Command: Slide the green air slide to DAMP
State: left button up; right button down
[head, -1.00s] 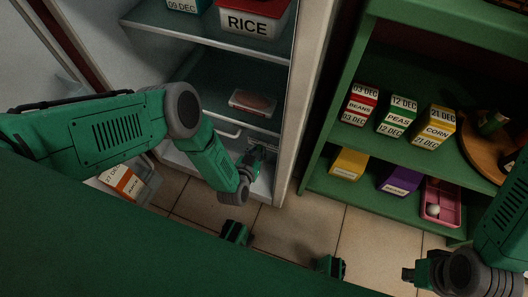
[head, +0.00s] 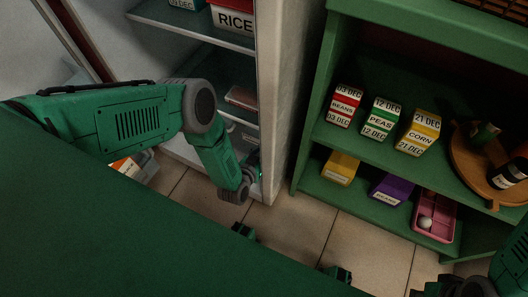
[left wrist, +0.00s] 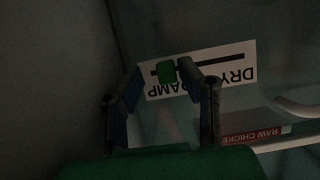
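The green air slide (left wrist: 167,72) is a small green tab on a dark slot in a white label (left wrist: 225,68). The label appears upside down in the left wrist view, with DRY at right and DAMP at left. The tab stands near the slot's left end, on the DAMP side. My left gripper (left wrist: 160,69) is open, with one finger on each side of the tab. The right fingertip is close to the tab; I cannot tell if it touches. In the head view my left gripper (head: 252,165) is inside the fridge's lower part. My right gripper (head: 428,290) is barely visible at the bottom edge.
A raw chicken pack (left wrist: 265,138) lies near the label. The fridge side wall (head: 285,100) stands right of my left arm. A green shelf (head: 345,125) holds boxes of beans, peas and corn, with a pink tray (head: 434,222) below.

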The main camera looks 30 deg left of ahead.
pick_arm(q)
jog(key=v, duration=1.1)
jog(key=shift+s+a, duration=0.3)
jog(key=shift+s, duration=0.1)
pick_arm(e)
jog(key=shift+a+r, duration=0.15)
jog(key=shift+a, duration=0.15)
pick_arm(q)
jog(key=shift+a, duration=0.1)
pick_arm(e)
jog(key=shift+a, duration=0.1)
pick_arm(q)
jog(key=shift+s, duration=0.1)
pick_arm(e)
jog(key=shift+s, duration=0.1)
